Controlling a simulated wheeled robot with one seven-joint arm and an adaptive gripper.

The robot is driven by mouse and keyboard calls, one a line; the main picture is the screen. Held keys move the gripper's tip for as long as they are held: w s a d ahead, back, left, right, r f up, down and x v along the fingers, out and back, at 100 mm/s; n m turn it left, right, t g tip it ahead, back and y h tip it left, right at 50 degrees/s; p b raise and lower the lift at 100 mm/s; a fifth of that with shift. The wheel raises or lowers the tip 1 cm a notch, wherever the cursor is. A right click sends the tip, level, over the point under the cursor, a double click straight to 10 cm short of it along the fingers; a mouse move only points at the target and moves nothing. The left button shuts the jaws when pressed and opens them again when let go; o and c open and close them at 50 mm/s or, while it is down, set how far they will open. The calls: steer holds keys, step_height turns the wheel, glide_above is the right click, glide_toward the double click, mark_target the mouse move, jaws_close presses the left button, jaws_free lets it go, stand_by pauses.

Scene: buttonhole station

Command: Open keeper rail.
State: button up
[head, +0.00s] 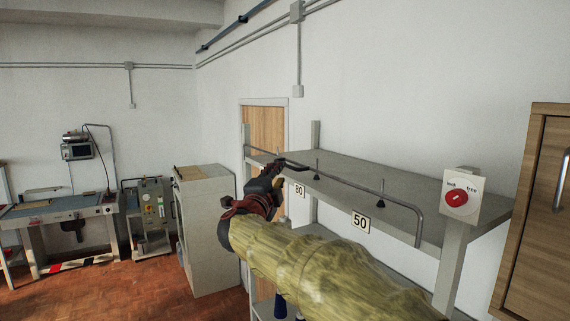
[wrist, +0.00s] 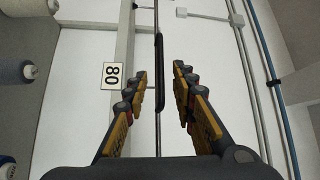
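The keeper rail (head: 350,185) is a thin grey metal bar along the front of the shelf, bent down at its right end. A black grip sleeve (wrist: 161,72) sits on it. My gripper (head: 278,168) is at the rail beside this sleeve. In the wrist view my gripper (wrist: 160,85) is open, with the rail and sleeve between its two fingers and gaps on both sides. A red knob (head: 457,198) on a white plate marked lock and free stands at the shelf's right end. I cannot tell for sure which mark it points to.
The grey shelf (head: 420,185) carries small black pegs and number cards 80 (head: 299,190) and 50 (head: 360,222). Spools (wrist: 30,73) sit below it. A wooden cabinet (head: 535,210) stands at right and a pale cabinet (head: 210,235) at left. Open floor lies left.

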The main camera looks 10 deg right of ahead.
steer(key=p+x, duration=0.3)
steer(key=x, duration=0.5)
steer(key=shift+r, duration=0.1)
steer(key=shift+c, duration=1.2)
steer(key=c, duration=0.4)
jaws_close()
